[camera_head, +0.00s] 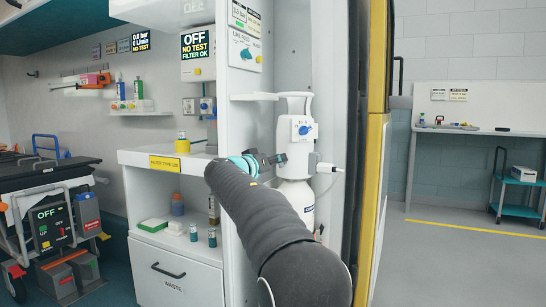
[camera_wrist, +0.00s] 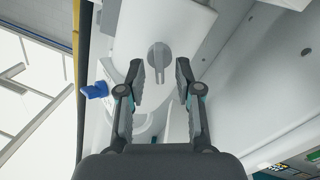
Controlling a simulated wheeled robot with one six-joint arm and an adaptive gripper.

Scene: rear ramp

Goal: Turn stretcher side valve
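A white oxygen cylinder (camera_head: 295,197) stands upright in the narrow cabinet bay in the head view, with a white valve unit (camera_head: 301,133) on top. The unit has a blue knob on its front. My gripper (camera_head: 272,160) is at the unit's lower left. In the wrist view my gripper (camera_wrist: 159,70) is open and empty, with its fingertips on either side of a grey lever-like knob (camera_wrist: 159,57) on a white housing. I cannot tell whether the fingers touch it. A blue knob (camera_wrist: 95,90) shows to the left. No label marks which is the stretcher side valve.
A white counter (camera_head: 140,158) with small bottles below stands left of the bay. A wall panel (camera_head: 197,48) reads OFF, NO TEST. The stretcher (camera_head: 50,180) is at far left. A yellow door edge (camera_head: 375,190) bounds the bay on the right.

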